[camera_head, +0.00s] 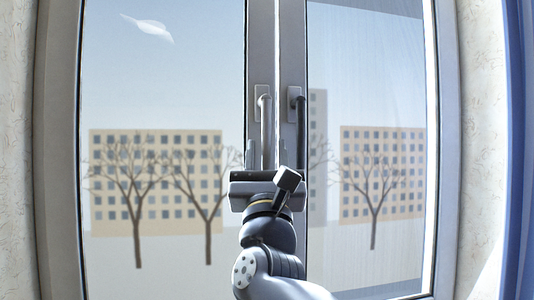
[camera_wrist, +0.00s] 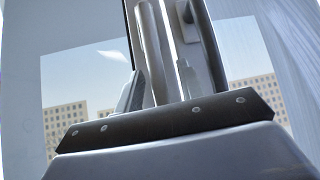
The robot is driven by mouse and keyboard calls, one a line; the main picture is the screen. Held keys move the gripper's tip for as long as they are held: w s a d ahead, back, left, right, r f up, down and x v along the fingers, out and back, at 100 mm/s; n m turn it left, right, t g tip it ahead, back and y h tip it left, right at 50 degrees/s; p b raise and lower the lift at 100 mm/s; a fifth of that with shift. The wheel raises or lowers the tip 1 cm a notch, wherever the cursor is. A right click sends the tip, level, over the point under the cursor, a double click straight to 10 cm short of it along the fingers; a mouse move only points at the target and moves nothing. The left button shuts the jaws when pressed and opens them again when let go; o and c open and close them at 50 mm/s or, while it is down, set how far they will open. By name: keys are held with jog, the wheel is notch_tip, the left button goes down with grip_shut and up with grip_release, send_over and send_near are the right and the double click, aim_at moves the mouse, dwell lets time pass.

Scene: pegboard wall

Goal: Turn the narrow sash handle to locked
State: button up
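The window has two sashes that meet in the middle. The right sash looks narrower; its dark handle (camera_head: 300,130) points straight down and also shows in the wrist view (camera_wrist: 207,45). The left, wider-looking sash has a lighter grey handle (camera_head: 265,125), also pointing down, seen in the wrist view too (camera_wrist: 152,50). My gripper (camera_head: 265,157) is in front of the middle frame, low on the handles. In the wrist view its fingers (camera_wrist: 160,88) are apart, with the lighter handle between them. The dark handle lies outside, right of the right finger. Contact cannot be told.
Glass panes fill both sashes, with buildings and bare trees outside. A blue curtain (camera_head: 518,150) hangs at the right edge. Patterned wall (camera_head: 18,150) borders the window at the left. The space in front of the panes looks clear.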

jog(key=b+v, duration=0.1)
jog(key=v, duration=0.9)
jog(key=shift+s+f+b, duration=0.2)
jog(key=shift+b, duration=0.15)
jog(key=p+x, duration=0.2)
jog(key=x, duration=0.8)
jog(key=shift+w+r, duration=0.3)
jog(key=shift+a+m, duration=0.2)
jog(key=shift+m, duration=0.1)
jog(key=shift+d+h, duration=0.15)
jog(key=shift+h, duration=0.35)
jog(key=shift+y, duration=0.3)
